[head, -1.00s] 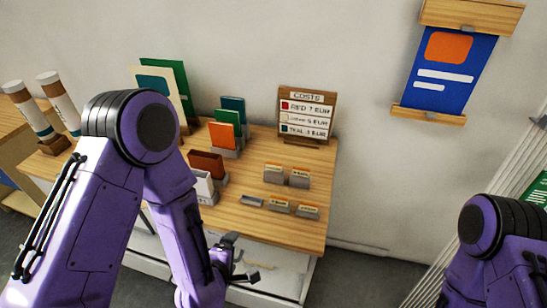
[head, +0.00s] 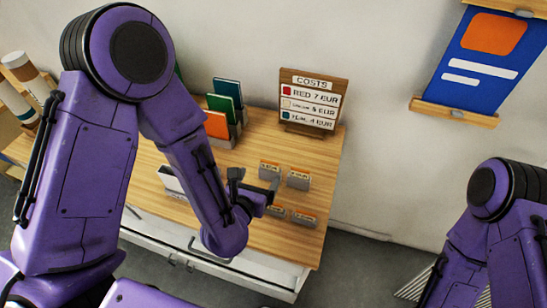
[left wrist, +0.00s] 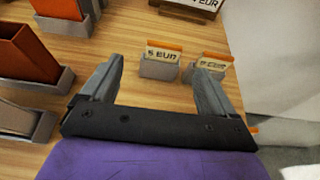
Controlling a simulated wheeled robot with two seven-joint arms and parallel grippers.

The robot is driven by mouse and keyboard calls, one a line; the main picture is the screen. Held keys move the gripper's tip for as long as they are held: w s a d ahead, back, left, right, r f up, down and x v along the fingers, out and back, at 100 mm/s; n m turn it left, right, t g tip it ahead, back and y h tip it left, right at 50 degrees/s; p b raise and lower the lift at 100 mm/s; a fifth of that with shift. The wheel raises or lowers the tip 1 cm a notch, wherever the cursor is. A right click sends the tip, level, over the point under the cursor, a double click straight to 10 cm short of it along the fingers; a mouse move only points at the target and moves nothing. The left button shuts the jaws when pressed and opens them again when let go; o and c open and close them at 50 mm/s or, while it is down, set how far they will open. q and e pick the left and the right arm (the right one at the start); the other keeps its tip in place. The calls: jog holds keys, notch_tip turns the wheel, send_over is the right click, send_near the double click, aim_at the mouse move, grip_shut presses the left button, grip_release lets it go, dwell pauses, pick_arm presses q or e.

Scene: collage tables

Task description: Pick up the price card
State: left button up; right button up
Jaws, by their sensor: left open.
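Several small price cards with orange tops stand in grey holders on the wooden table. In the head view, two stand in the back row, a left one (head: 270,168) and a right one (head: 299,176); two more are in front, including a right one (head: 304,218). My left gripper (head: 255,184) is open just in front of the back row. In the left wrist view, a card reading "5 EUR" (left wrist: 162,53) shows beyond and between the open fingers (left wrist: 155,72). A second card (left wrist: 213,62) sits near the right fingertip. The jaws look empty. My right gripper is out of view.
A wooden COSTS board (head: 312,101) stands at the back of the table (head: 262,140). Orange, green and teal items in a stepped holder (head: 222,115) stand to the left. In the left wrist view, a brown item in a grey holder (left wrist: 32,48) is at left.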

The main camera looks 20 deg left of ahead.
aim_at(270, 165)
pick_arm(q)
jog(key=shift+d+f+b+x, duration=0.15)
jog(key=shift+b+x, duration=0.95)
jog(key=shift+b, duration=1.4)
jog(key=shift+d+f+b+x, duration=0.1)
jog(key=shift+b+x, duration=1)
jog(key=shift+b, duration=1.35)
jog(key=shift+r, duration=0.1)
jog(key=shift+w, duration=0.15)
jog(key=p+x, duration=0.1)
jog(key=x, duration=0.3)
jog(key=shift+d+p, duration=0.15)
jog(key=shift+p, duration=0.2)
jog(key=shift+w, duration=0.3)
jog(key=shift+s, duration=0.1)
jog(key=c, duration=0.5)
jog(key=shift+s, duration=0.1)
jog(key=c, duration=0.5)
jog(key=shift+c, duration=0.6)
